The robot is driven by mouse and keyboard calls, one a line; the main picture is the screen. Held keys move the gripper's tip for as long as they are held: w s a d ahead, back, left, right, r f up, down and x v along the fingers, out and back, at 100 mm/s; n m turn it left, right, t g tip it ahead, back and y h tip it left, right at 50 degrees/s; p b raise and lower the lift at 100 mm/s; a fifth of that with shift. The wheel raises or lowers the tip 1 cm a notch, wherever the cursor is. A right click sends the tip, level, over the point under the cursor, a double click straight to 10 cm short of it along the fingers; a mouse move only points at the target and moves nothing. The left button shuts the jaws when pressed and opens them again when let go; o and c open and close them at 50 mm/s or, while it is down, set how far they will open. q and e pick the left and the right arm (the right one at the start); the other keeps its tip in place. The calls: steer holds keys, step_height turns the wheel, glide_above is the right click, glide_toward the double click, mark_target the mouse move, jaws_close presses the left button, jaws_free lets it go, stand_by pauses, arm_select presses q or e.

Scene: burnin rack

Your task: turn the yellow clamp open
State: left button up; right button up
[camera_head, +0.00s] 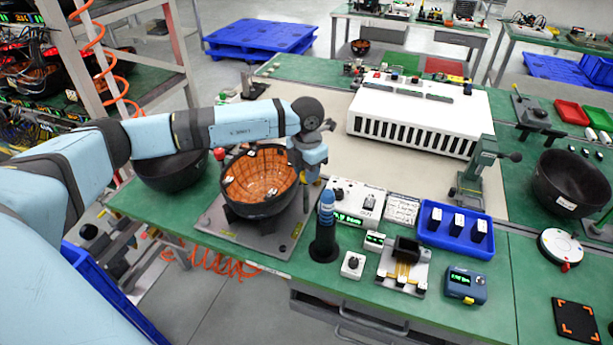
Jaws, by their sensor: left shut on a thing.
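My left gripper (308,178) points down at the right rim of a black bowl with an orange, copper-coloured inside (262,178). It is shut on a small part beside that rim, apparently the yellow clamp, which the gripper and wrist almost wholly hide. I cannot tell how far the clamp is turned. The bowl sits on a grey base plate (218,228) at the near left of the green table. My right gripper is not in view.
A black and blue cylinder (324,232) stands close right of the plate. A white slotted box (418,112) stands behind. A blue tray (455,243) and small instruments lie right. A dark bowl (170,172) is left. The beige mat (318,95) has free room.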

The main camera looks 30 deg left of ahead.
arm_select(q)
steer(key=shift+f+m+b, duration=0.1)
steer(key=shift+m+b, duration=0.45)
steer(key=shift+m, duration=0.45)
steer(key=m+b, duration=0.1)
steer(key=m, duration=0.1)
steer(key=shift+m, duration=0.3)
steer(key=shift+m+b, duration=0.8)
steer(key=shift+m, duration=0.6)
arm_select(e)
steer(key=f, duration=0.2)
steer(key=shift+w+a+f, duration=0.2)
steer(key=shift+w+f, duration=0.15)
arm_select(q)
steer(key=shift+r, duration=0.2)
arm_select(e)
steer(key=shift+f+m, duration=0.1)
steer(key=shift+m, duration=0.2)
arm_select(q)
steer(key=o, duration=0.9)
steer(key=shift+d, duration=0.1)
steer(key=shift+o, duration=0.2)
step_height(320, 180, up, 14)
steer(key=shift+b, duration=0.35)
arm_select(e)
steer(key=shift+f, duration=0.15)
